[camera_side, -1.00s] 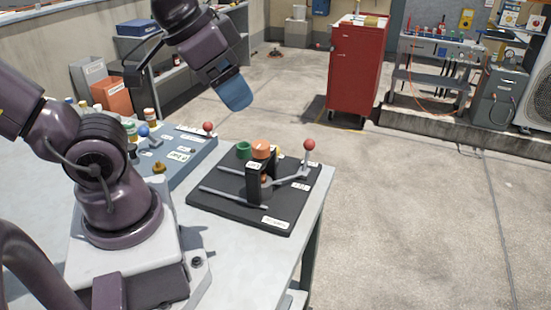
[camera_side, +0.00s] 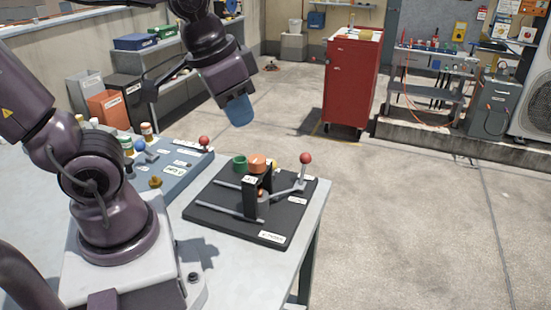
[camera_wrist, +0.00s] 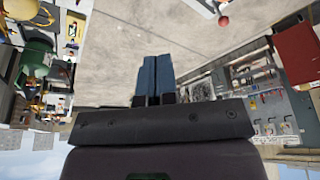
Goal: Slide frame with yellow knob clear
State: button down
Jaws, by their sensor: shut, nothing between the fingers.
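A black board (camera_side: 205,197) with two grey rails lies on the table. A dark upright frame (camera_side: 249,200) stands across the rails, with an orange cap (camera_side: 257,162) behind its top and a green ring (camera_side: 240,162) beside that. A small yellow bit (camera_side: 275,165), perhaps the yellow knob, shows behind the orange cap, mostly hidden. A lever with a red ball (camera_side: 305,158) stands at the board's right. My gripper (camera_side: 239,112) is above and behind the board, apart from it. Its blue fingers are together and empty in the wrist view (camera_wrist: 157,75).
A blue-grey panel (camera_side: 185,180) with a red ball lever, a blue ball and a brass knob (camera_side: 155,182) lies left of the board. Bottles stand behind it. A red cabinet (camera_side: 350,85) stands on the floor beyond. Air above the board's right is clear.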

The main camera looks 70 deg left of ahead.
jog(key=w+a+f+m+g+y, duration=0.1)
jog(key=w+a+f+m+g, duration=0.2)
jog(key=w, duration=0.6)
jog(key=w+a+f+m+g+y, duration=0.2)
jog(key=w+a+f+m+g, duration=0.2)
jog(key=w, duration=0.5)
notch_tip(320, 180, down, 3)
jog(key=shift+a+f+m, duration=0.1)
jog(key=shift+a+m, duration=0.05)
jog(key=shift+m, duration=0.95)
jog(key=shift+s, duration=0.1)
send_over(271, 173)
jog(key=w+d, duration=0.1)
jog(key=w, duration=0.1)
jog(key=shift+s+d+f, duration=0.1)
jog(key=shift+s+f, duration=0.05)
jog(key=shift+f, duration=2.15)
jog(key=shift+s+d+f, duration=0.1)
jog(key=shift+f, duration=2.2)
